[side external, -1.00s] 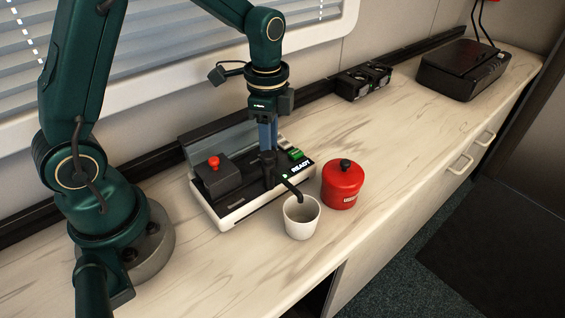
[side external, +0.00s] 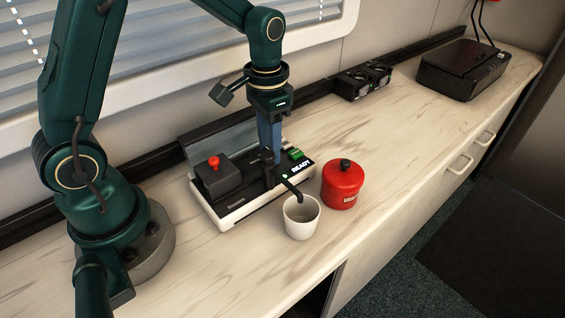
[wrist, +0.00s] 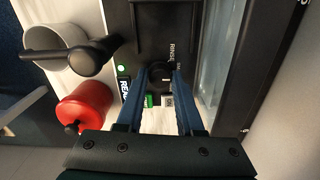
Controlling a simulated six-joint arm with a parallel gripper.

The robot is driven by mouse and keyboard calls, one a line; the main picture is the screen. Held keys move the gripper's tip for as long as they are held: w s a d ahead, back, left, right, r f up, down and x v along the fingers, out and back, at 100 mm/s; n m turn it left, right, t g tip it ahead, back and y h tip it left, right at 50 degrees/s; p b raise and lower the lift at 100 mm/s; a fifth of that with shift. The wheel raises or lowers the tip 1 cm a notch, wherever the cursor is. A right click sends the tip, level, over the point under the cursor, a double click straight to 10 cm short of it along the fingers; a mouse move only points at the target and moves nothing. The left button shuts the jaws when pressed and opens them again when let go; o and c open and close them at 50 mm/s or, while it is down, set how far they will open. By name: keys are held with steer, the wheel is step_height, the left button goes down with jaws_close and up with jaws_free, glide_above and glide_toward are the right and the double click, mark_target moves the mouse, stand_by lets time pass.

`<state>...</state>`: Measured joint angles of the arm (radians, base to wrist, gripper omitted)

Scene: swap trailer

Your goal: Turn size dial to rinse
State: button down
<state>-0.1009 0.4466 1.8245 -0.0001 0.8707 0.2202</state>
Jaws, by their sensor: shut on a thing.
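A low black-and-white machine (side external: 240,204) sits on the counter with a lit READY display (side external: 302,166). My gripper (side external: 268,150) points down over it, its blue fingers closed on the dark size dial. In the wrist view the dial (wrist: 159,70) shows between the fingertips, with a RINSE label (wrist: 171,53) beside it. The fingers and the dark body hide most of the dial, so I cannot tell its exact setting. A black spout (side external: 289,187) reaches over a white cup (side external: 301,219) at the front.
A red canister (side external: 343,185) with a black knob stands right of the cup. A black box with a red knob (side external: 214,161) is on the machine's left. A black unit (side external: 362,80) and a printer-like device (side external: 464,67) stand farther back.

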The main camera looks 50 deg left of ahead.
steer(key=n, duration=0.5)
steer(key=shift+n, duration=2.6)
steer(key=c, duration=0.8)
jaws_free()
steer(key=shift+r, duration=2.6)
steer(key=shift+r, duration=0.1)
